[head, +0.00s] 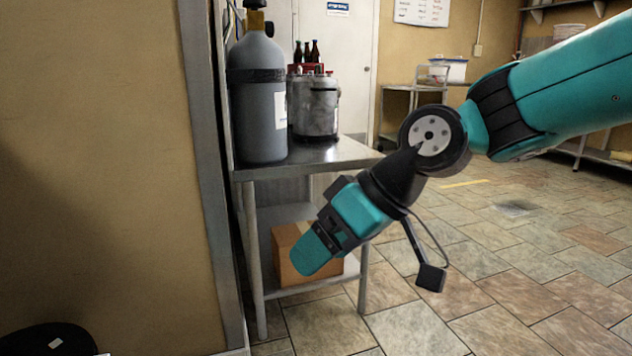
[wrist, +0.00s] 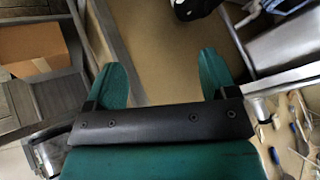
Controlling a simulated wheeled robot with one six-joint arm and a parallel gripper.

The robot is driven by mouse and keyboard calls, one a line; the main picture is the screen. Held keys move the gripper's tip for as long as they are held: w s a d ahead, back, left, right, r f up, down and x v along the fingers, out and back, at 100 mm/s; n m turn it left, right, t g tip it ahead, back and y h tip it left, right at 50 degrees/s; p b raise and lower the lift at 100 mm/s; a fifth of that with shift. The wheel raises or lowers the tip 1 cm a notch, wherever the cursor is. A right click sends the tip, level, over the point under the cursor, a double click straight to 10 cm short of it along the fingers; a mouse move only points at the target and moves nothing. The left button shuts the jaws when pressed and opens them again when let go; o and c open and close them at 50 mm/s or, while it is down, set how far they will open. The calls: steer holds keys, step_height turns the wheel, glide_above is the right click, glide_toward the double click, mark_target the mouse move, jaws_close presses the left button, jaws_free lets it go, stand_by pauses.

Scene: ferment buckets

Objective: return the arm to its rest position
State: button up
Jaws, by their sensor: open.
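My teal and black arm reaches in from the right in the head view and bends down to the left. My gripper (head: 314,254) hangs in front of the steel table, pointing down and left. In the wrist view my gripper (wrist: 165,80) shows two teal fingers spread apart with nothing between them. In the head view the fingers overlap, and part of the cardboard box is hidden behind them.
A steel table (head: 345,153) holds a grey gas cylinder (head: 257,100) and a metal pot (head: 315,107). A cardboard box (head: 287,240) sits on its lower shelf and also shows in the wrist view (wrist: 30,48). Tiled floor (head: 480,285) lies open to the right.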

steer(key=s+d+r+m+g+h+p, duration=0.15)
steer(key=s+d+m+h+p, duration=0.3)
steer(key=s+d, duration=1)
step_height(320, 180, up, 38)
steer(key=p, duration=3.7)
steer(key=shift+s+a+n+y+p, duration=0.3)
steer(key=shift+a+n+y, duration=0.05)
steer(key=shift+a+n, duration=0.1)
